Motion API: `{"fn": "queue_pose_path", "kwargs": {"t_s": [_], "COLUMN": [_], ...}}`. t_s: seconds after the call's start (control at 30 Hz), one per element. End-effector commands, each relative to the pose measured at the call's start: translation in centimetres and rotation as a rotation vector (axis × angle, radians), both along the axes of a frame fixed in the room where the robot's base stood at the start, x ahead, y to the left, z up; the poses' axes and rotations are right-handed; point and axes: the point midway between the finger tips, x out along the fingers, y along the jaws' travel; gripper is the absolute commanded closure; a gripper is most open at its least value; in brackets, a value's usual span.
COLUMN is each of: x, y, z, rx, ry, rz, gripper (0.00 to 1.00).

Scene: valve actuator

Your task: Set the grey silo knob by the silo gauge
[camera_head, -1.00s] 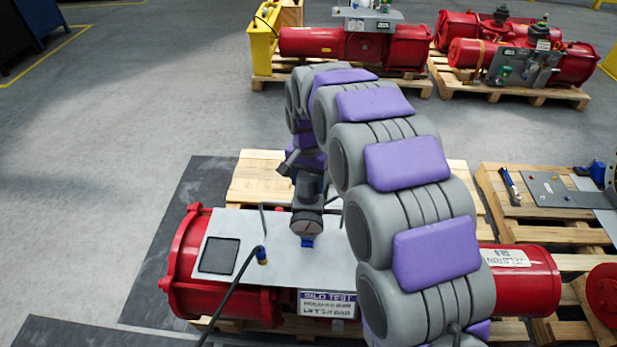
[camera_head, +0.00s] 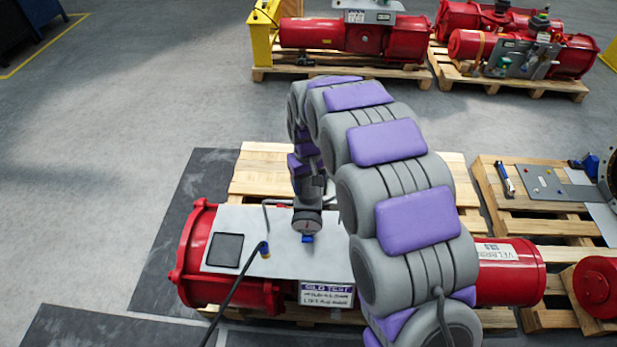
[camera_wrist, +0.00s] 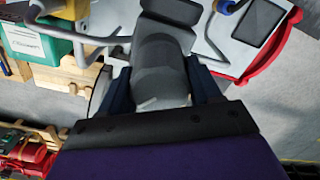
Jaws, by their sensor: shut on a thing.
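The grey silo knob (camera_wrist: 160,70) fills the middle of the wrist view, between the two dark blue fingers of my gripper (camera_wrist: 160,88). My gripper is shut on it. In the head view my gripper (camera_head: 308,181) comes down from above onto the fitting on the pale plate and hides most of the knob. The silo gauge (camera_head: 307,226) is a small round dial just below the gripper, facing the head camera. Its needle is too small to read. A white card (camera_head: 327,294) headed "SILO TEST" hangs below the plate; its smaller lines are blurred.
The pale plate (camera_head: 285,262) sits on a red actuator (camera_head: 197,262) on a wooden pallet. Bent grey pipes (camera_wrist: 86,38) flank the knob. A black cable (camera_head: 232,296) runs to the plate. Grey floor lies open at left.

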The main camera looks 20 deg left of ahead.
Motion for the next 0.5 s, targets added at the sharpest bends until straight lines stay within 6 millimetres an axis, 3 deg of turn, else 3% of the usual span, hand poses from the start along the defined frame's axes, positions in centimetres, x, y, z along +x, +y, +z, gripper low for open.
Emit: {"fn": "queue_pose_path", "kwargs": {"t_s": [0.5], "x": [0.20], "y": [0.16], "z": [0.20], "rx": [0.005], "ry": [-0.007], "rz": [0.161], "gripper": [0.67]}}
